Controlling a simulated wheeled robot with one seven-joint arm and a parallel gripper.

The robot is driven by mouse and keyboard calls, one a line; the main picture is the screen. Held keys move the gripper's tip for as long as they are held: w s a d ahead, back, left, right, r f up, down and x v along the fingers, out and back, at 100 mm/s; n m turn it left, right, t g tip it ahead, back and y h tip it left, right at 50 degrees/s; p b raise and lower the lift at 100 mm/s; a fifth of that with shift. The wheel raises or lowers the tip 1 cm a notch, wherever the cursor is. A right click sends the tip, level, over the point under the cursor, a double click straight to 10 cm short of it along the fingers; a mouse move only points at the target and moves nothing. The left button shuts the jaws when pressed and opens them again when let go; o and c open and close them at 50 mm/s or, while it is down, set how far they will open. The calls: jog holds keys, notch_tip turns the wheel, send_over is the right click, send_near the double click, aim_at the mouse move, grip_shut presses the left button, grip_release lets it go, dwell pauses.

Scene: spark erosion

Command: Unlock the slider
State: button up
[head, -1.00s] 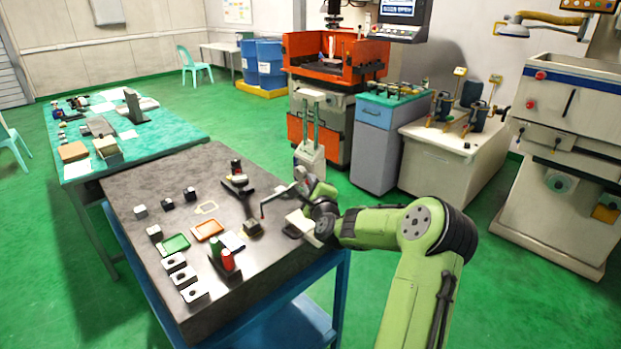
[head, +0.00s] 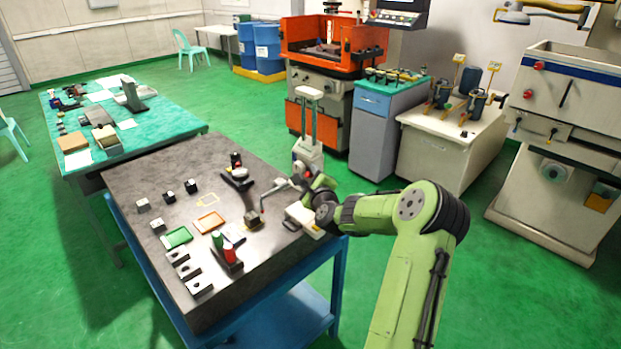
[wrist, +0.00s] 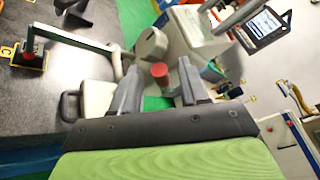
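A white height gauge with a tall column (head: 309,112) stands at the right edge of the dark table. Its slider (head: 308,153) carries a bent probe arm, which shows in the wrist view (wrist: 75,40) with a red tip. In the wrist view a round grey knob (wrist: 152,43) and a red knob (wrist: 160,72) show on the gauge. My gripper (wrist: 160,80) is open, with a finger on either side of the red knob and visible gaps between. Whether it touches the knob is unclear. In the head view my wrist hides part of the gauge.
On the dark table (head: 130,180) lie a green tray (head: 177,237), an orange tray (head: 208,218), several small blocks and red and green cylinders (head: 228,252). The gauge's white base with a handle (head: 301,216) lies close beneath my wrist. A display (wrist: 263,25) shows at the wrist view's upper right.

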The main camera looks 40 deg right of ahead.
jog(key=shift+s, duration=0.1)
jog(key=b+v, duration=0.3)
jog(key=v, duration=1.2)
jog(key=shift+s, duration=0.3)
jog(key=shift+a+r, duration=0.1)
jog(key=shift+c, duration=0.2)
